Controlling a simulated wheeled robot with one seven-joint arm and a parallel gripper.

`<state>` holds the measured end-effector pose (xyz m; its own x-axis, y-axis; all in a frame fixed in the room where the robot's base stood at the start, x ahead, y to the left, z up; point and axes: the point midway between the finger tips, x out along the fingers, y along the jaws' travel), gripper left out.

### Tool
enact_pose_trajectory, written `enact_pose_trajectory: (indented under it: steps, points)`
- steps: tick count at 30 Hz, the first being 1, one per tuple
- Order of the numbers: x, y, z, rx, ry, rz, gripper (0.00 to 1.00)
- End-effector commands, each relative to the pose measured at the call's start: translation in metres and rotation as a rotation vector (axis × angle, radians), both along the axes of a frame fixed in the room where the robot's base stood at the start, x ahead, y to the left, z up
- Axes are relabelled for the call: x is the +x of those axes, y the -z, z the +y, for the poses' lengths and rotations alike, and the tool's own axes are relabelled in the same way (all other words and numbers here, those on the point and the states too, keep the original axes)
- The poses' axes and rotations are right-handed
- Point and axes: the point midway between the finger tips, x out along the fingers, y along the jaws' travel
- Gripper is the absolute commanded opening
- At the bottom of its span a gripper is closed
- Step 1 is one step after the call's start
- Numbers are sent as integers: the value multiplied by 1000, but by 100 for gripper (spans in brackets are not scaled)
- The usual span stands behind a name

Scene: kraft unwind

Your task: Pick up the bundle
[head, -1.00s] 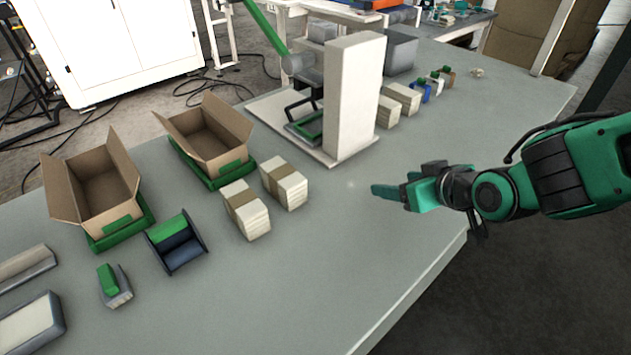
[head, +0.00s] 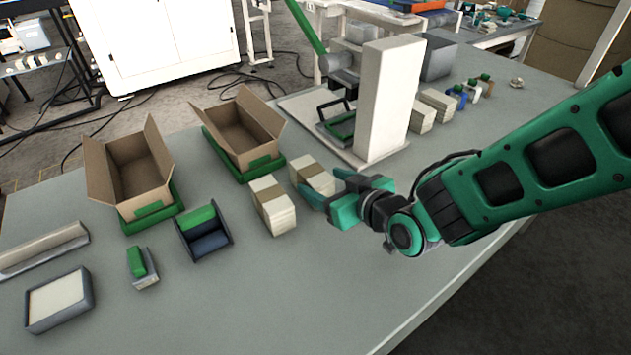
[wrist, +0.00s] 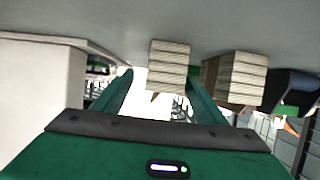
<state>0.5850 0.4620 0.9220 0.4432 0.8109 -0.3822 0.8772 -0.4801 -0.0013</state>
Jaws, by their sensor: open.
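Two banded paper bundles stand side by side on the grey table in the head view: a left bundle (head: 273,206) and a right bundle (head: 312,178), each with a brown band. My gripper (head: 322,187) is open just right of the right bundle, its fingers partly covering that bundle. In the wrist view one bundle (wrist: 169,66) shows between the open fingers (wrist: 160,95), and the other bundle (wrist: 234,80) shows to the right of it. The fingers hold nothing. Whether a finger touches a bundle I cannot tell.
A tall white press-like block (head: 388,100) stands behind my gripper. Two open cartons (head: 130,180) sit on green bases at the left. More bundles (head: 437,103) lie farther back.

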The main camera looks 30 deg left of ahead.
Motion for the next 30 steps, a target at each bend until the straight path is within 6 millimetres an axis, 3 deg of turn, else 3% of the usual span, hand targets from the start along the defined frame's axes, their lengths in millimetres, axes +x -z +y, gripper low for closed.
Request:
enact_pose_trajectory:
  steps: [9, 20, 26, 30]
  points:
    - [12, 18, 35, 0, -1, 0, 66]
    - [16, 20, 43, 0, 0, 0, 66]
    - [16, 21, 43, 0, 0, 0, 18]
    - [16, 20, 42, 1, 0, 0, 18]
